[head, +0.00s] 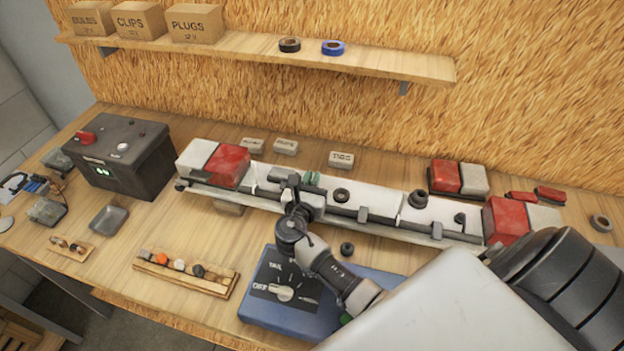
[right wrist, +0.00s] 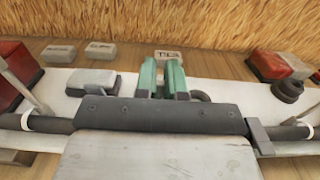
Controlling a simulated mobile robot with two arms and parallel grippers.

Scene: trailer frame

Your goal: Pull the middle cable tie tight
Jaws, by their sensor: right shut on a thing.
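The trailer frame's long white beam (head: 385,197) lies across the bench, with a dark cable (head: 400,221) along its front side. My right gripper (head: 313,179) is over the beam, left of its middle. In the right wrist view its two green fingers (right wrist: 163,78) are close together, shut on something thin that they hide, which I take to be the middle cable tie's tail. White cable ties circle the cable at the left (right wrist: 25,122) and right (right wrist: 312,132) of that view. The tie's loop is hidden behind my gripper. My left gripper is not in view.
Red-and-white lamps (head: 228,165) (head: 506,220) sit at the beam's ends. A blue tester box (head: 300,320) with a dial lies under my right arm. A wooden holder (head: 190,277), a grey tray (head: 109,219) and a black box (head: 125,160) stand left. Bare bench lies between them.

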